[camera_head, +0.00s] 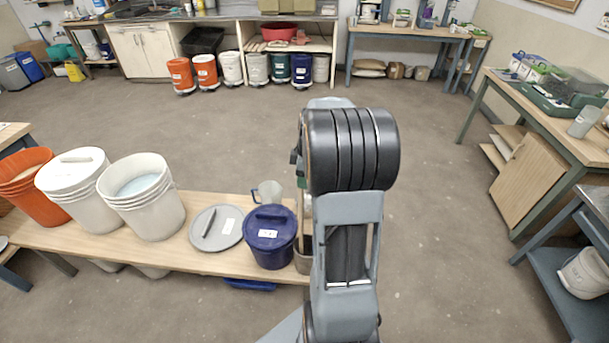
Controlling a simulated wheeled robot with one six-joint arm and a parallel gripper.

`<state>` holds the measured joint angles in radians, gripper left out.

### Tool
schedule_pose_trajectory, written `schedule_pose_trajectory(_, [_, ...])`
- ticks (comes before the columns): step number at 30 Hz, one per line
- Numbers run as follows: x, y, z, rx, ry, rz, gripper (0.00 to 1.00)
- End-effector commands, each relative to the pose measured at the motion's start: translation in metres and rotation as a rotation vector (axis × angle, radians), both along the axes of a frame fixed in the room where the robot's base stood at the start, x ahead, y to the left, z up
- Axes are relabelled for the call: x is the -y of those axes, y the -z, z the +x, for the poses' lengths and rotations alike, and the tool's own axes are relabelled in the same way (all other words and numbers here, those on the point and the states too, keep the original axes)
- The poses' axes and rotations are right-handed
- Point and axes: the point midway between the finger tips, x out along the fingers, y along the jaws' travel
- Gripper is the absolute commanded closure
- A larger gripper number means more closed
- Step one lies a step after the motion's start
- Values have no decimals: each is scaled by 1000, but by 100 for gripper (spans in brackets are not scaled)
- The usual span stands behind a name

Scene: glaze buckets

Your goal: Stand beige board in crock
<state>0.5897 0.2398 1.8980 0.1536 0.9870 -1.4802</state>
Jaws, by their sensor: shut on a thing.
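My arm stands upright in the middle of the view and hides most of my gripper (296,160); only a small dark and greenish edge shows left of the arm. It is shut on the beige board (307,207), of which a narrow pale upright strip shows beside the arm. The crock (303,264), grey-brown, stands at the right end of the wooden bench, half hidden by my arm. The strip appears above the crock's mouth; whether its lower end is inside cannot be told.
On the bench (90,241), a blue lidded bucket (270,240) stands close left of the crock. Floor (450,260) right of my arm is clear.

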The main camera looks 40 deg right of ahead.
Motion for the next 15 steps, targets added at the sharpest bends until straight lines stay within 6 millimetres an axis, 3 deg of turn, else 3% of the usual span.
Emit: schedule_pose_trajectory(15, [0, 23, 0, 0, 0, 0, 84])
